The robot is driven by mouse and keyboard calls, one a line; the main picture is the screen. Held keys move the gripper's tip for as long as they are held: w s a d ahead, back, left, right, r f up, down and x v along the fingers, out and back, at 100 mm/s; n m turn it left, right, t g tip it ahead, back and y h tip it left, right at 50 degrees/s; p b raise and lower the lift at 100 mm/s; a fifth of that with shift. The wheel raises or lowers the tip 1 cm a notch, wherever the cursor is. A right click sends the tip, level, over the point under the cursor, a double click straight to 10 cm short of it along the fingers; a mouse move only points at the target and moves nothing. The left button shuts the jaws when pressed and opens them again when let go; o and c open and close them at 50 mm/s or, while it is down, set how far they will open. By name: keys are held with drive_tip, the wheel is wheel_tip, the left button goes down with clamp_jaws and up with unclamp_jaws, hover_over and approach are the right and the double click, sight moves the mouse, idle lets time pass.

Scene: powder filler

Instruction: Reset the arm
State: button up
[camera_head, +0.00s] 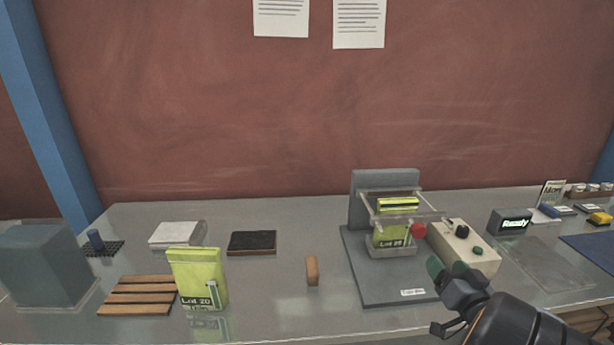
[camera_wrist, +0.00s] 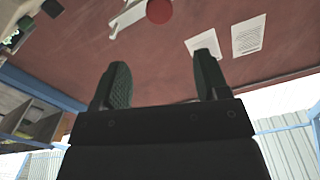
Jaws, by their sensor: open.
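My gripper (camera_head: 447,267) is at the lower right in the head view, in front of the grey filling machine (camera_head: 371,205) and its beige control box (camera_head: 463,248). In the wrist view its two dark fingers (camera_wrist: 161,78) are spread with nothing between them. A red knob (camera_head: 418,230) on the machine's clear frame is just above and left of the fingers; a red ball with a pale bar also shows at the top of the wrist view (camera_wrist: 159,10). A yellow-green pouch (camera_head: 391,236) stands in the machine.
A second yellow-green pouch (camera_head: 197,278) marked Lot 20 stands left, near a slatted wooden rack (camera_head: 138,296). A wooden block (camera_head: 312,270) stands mid-table. A "Ready" display (camera_head: 512,222) is right of the control box. The table between block and pouch is clear.

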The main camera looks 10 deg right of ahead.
drive_tip(key=s+d+f+m+g+h, duration=0.2)
drive_tip(key=s+d+f+g+h, duration=0.3)
drive_tip(key=f+g, duration=0.5)
drive_tip(key=a+r+n+g+y, duration=0.2)
drive_tip(key=a+r+n+y, duration=0.1)
drive_tip(key=a, duration=1.1)
drive_tip(key=a+r+n+g+y, duration=0.1)
drive_tip(key=a+r+n+y, duration=0.2)
drive_tip(key=a, duration=1.2)
drive_tip(key=shift+a+n+g+y, duration=0.15)
drive_tip(key=shift+n+g+y, duration=0.25)
drive_tip(key=shift+n+y, duration=0.3)
drive_tip(key=shift+w+r, duration=0.1)
